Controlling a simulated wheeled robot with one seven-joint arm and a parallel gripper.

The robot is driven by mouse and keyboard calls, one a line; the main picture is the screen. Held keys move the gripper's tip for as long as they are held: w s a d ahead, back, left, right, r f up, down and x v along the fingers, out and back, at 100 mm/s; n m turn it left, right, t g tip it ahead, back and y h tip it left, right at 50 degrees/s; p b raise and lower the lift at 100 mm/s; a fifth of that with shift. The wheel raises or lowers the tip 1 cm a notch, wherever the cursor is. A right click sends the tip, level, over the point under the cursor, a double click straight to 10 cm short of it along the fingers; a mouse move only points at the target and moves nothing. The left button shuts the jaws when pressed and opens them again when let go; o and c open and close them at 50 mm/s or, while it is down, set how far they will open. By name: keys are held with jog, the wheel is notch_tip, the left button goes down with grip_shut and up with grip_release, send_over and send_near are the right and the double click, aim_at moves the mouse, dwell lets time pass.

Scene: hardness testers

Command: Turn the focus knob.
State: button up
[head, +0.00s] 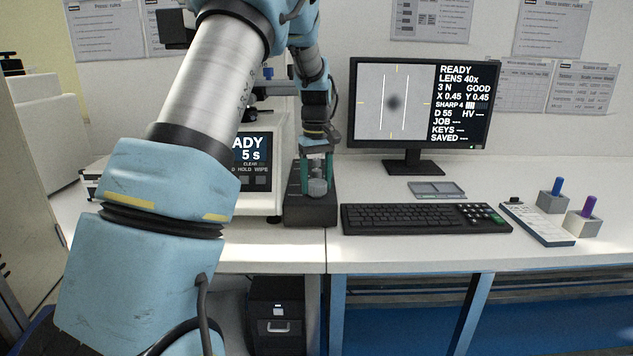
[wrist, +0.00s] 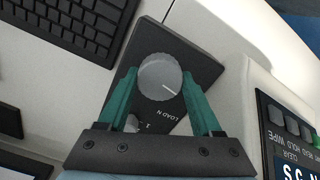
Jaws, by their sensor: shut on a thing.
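A round grey knob (wrist: 160,76) with a pale pointer line sits on a dark control box (wrist: 205,65); its own label is not readable, so I cannot confirm that it is the focus knob. My gripper (head: 317,172) points down over the box. Its two green fingers are closed on opposite sides of the knob, as the wrist view shows. A smaller knob (wrist: 133,123) lies beside the "LOAD N" lettering, partly hidden by my gripper. The monitor (head: 424,103) shows a blurred dark spot between two white lines and reads "SHARP 4" with several bars.
The white tester (head: 262,203) with its display and buttons stands close left of the box, partly behind my arm. A keyboard (head: 425,219) lies close to the right.

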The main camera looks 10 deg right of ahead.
jog(key=m+p, duration=0.2)
jog(key=m, duration=0.3)
jog(key=shift+r+m+p, duration=0.1)
jog(key=shift+m+p, duration=0.2)
jog(key=shift+m, duration=0.1)
jog(key=m+p, duration=0.2)
jog(key=m, duration=0.3)
jog(key=m+p, duration=0.2)
jog(key=m, duration=0.4)
jog(key=shift+m, duration=0.4)
jog(key=m+p, duration=0.2)
jog(key=m, duration=0.3)
jog(key=shift+m+p, duration=0.3)
jog(key=shift+p, duration=0.05)
jog(key=shift+d, duration=0.1)
jog(key=o, duration=1.4)
jog(key=shift+c, duration=0.2)
